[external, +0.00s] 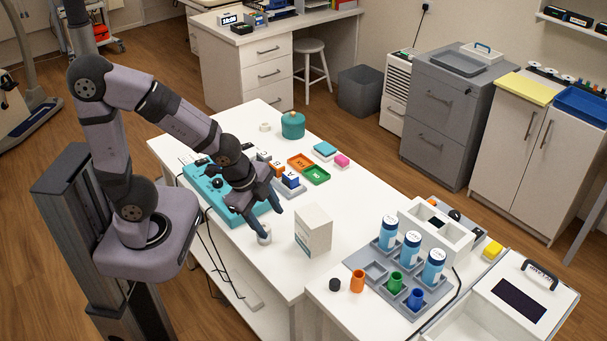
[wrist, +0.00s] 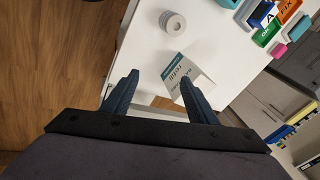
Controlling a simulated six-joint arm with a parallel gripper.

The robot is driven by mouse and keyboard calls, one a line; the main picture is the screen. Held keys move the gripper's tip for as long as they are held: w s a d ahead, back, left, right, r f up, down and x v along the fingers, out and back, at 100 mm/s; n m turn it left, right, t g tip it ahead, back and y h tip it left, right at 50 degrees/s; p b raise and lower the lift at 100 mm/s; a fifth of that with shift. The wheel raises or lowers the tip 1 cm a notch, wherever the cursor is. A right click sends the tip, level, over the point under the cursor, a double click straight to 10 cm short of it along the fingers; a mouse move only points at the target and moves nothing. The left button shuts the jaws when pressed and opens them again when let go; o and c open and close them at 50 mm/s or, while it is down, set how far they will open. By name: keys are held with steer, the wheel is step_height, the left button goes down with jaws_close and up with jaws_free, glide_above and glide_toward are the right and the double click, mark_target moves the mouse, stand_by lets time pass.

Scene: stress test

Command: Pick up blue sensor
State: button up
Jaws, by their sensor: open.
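A small blue block marked A (external: 291,181), which looks like the blue sensor, sits on a grey base on the white table. In the wrist view it shows near the upper right edge, as a blue block (wrist: 263,15) with a white face. My gripper (external: 265,214) points down over the table, nearer the front edge than the blue block and apart from it. In the wrist view the two fingers of my gripper (wrist: 159,76) are spread, with nothing held between them.
A white roll (external: 264,236) is just below my fingertips. A white box (external: 313,231) stands to their right. Orange (external: 301,161) and green (external: 316,175) trays lie beyond the blue block. A teal device (external: 215,187) is to its left. Bottles and cups fill a grey rack (external: 357,263) further right.

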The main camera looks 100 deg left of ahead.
steer(key=w+a+f+m+t+y+b, duration=0.1)
steer(key=a+f+m+t+y+b, duration=0.15)
steer(key=a+m+b, duration=0.35)
steer(key=w+a+f+m+t+y+b, duration=0.1)
steer(key=a+f+m+b, duration=0.2)
steer(key=a, duration=0.5)
steer(key=m+t+y+b, duration=0.2)
steer(key=m+y+b, duration=0.2)
steer(key=m+b, duration=0.75)
glide_toward(287, 176)
steer(key=shift+w+a+f+n+b, duration=0.2)
steer(key=shift+w+f+n+b, duration=0.15)
steer(key=shift+w, duration=0.2)
steer(key=shift+w+a+f+n+b, duration=0.2)
steer(key=shift+w+b, duration=0.15)
steer(key=shift+w, duration=0.2)
steer(key=m, duration=0.1)
steer(key=s+m+t+b, duration=0.1)
steer(key=shift+s+a+m, duration=0.15)
steer(key=shift+a+m, duration=0.15)
steer(key=shift+a, duration=0.1)
steer(key=shift+b+x, duration=1.2)
steer(key=shift+x, duration=2.5)
steer(key=shift+d+f, duration=0.1)
steer(key=shift+f, duration=0.05)
steer(key=c, duration=0.9)
